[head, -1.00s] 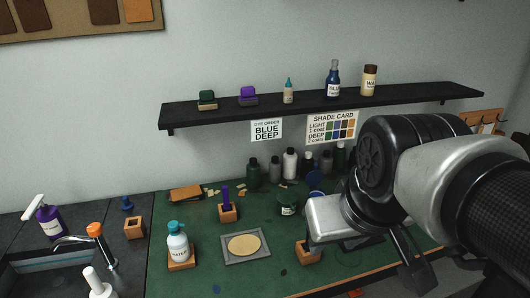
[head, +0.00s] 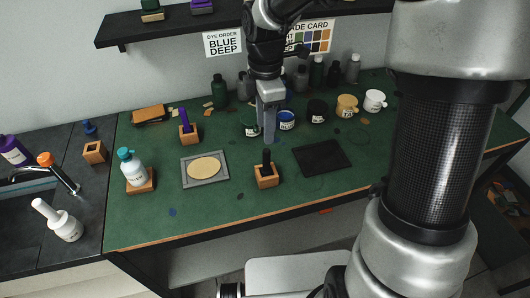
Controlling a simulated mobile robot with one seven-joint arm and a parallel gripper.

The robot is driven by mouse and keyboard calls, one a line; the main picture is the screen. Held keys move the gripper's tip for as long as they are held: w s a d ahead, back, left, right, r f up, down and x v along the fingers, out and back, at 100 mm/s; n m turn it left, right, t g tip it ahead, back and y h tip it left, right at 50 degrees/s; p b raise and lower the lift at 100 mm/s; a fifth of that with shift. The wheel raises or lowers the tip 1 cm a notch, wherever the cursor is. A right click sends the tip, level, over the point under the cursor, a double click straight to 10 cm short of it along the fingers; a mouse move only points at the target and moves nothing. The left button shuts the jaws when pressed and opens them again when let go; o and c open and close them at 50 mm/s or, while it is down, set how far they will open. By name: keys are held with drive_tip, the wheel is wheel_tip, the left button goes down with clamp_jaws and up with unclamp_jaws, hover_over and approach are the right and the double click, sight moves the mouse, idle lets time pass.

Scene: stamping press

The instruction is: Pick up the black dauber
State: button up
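The black dauber (head: 266,160) stands upright in a small wooden block holder (head: 266,179) near the front middle of the green worktable. Only its dark handle shows above the block. My gripper (head: 270,138) points down above the table, just behind and above the dauber in the picture. It appears apart from the dauber. Its fingers overlap from this side, so I cannot see a gap between them.
A purple dauber (head: 184,124) stands in a block at the left. A grey tray with a tan disc (head: 205,169), a water bottle (head: 133,168) and a black mat (head: 321,157) flank the holder. Several jars, including a blue one (head: 286,121), stand behind; a shelf (head: 125,32) hangs above.

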sight(266, 160)
wheel_tip(266, 160, down, 8)
drive_tip(key=shift+f, duration=0.1)
drive_tip(key=shift+d+f, duration=0.15)
drive_tip(key=shift+f, duration=2.7)
clamp_jaws()
wheel_tip(266, 160, up, 10)
drive_tip(key=shift+r, duration=0.1)
